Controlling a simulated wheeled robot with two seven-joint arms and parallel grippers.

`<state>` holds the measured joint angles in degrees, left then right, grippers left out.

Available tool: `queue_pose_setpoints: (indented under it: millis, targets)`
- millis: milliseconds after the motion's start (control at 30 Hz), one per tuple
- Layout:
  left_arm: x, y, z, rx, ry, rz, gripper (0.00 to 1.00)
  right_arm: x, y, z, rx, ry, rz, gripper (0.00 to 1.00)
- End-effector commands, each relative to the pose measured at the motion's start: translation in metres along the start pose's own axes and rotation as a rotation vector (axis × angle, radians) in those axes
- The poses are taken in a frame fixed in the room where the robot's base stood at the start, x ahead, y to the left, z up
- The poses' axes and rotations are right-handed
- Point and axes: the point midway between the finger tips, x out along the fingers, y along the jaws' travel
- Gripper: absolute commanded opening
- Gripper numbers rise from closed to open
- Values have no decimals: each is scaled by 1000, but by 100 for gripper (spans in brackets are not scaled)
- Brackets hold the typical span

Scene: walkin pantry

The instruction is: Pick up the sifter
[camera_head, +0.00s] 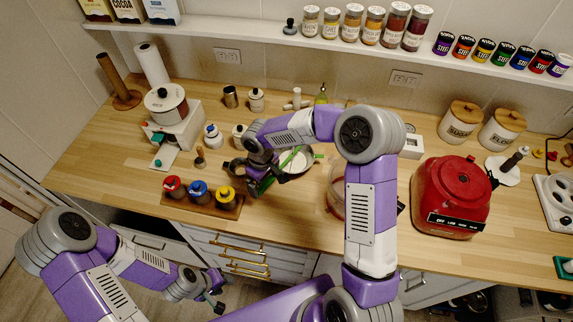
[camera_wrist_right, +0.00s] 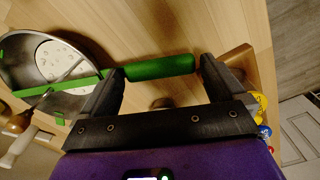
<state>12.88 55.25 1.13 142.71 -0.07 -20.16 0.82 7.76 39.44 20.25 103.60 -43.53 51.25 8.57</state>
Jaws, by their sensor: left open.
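The sifter is a round metal bowl (camera_head: 297,165) with green parts and a pale speckled disc inside, on the counter at the middle. In the right wrist view the sifter's bowl (camera_wrist_right: 22,72) is at the left, and its green handle (camera_wrist_right: 160,68) reaches right. My right gripper (camera_head: 262,182) is over the handle. In the right wrist view its fingers (camera_wrist_right: 163,80) are wide apart, with the handle lying lengthwise across the gap; contact cannot be told. My left gripper (camera_head: 214,299) is open and empty, low in front of the counter, apart from the sifter.
A wooden rack with red, blue and yellow-topped jars (camera_head: 198,190) stands left of my right gripper. A white machine (camera_head: 172,125) is at the left. A red appliance (camera_head: 450,195) stands at the right. My right arm hides part of the counter.

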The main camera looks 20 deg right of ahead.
Motion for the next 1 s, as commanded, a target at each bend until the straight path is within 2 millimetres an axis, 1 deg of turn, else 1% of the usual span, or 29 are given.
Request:
queue_pose_setpoints:
  millis: [33,67,500,833,1000]
  targets:
    - [0,0,0,0,0,0,43,0,0,0,0,0,0,88]
    - [0,0,0,0,0,0,43,0,0,0,0,0,0,83]
    - [0,0,0,0,0,0,43,-1,0,0,0,1,0,16]
    - [0,0,0,0,0,0,43,-3,0,-1,0,3,2,15]
    - [-1,0,0,0,0,0,43,-9,1,-1,1,5,3,15]
